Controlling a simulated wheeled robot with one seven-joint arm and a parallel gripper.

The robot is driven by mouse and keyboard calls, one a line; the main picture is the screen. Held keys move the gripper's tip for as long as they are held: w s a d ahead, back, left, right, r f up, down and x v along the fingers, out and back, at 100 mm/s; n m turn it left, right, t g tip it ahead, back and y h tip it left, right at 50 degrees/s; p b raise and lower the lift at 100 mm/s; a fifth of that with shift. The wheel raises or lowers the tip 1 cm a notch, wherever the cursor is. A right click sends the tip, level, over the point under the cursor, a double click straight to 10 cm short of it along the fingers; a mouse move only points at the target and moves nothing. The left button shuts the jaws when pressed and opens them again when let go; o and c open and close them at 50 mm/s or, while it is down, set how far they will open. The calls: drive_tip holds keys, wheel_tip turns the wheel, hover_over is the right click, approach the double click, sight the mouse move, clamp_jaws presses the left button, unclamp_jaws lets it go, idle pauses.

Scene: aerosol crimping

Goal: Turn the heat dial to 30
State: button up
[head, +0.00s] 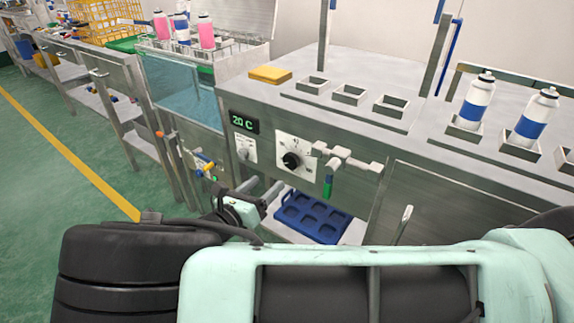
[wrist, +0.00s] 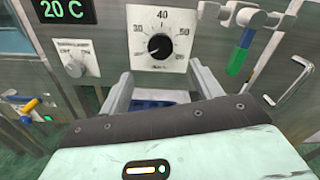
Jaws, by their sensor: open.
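The heat dial (head: 291,160) is a round black knob on a white scale plate on the steel front panel. In the wrist view the dial (wrist: 160,47) is near the top middle, with 40 at the top of its scale; its pointer seems to lean to the lower left. The green display (head: 244,121) reads 20 C, also in the wrist view (wrist: 62,10). My gripper (head: 259,191) is open and empty, low and left of the dial in the head view. In the wrist view my gripper's fingers (wrist: 163,84) are spread below the dial, apart from it.
A smaller switch knob (wrist: 75,67) is left of the dial. A pipe valve with a green handle (wrist: 238,55) sticks out at right, beside a bar handle (wrist: 290,80). A blue tray (head: 312,218) lies on the shelf below. The water bath (head: 185,100) is at left.

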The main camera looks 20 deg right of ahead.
sight(290, 162)
drive_tip(key=x, duration=1)
drive_tip(key=shift+d, duration=0.15)
drive_tip(key=c, duration=1)
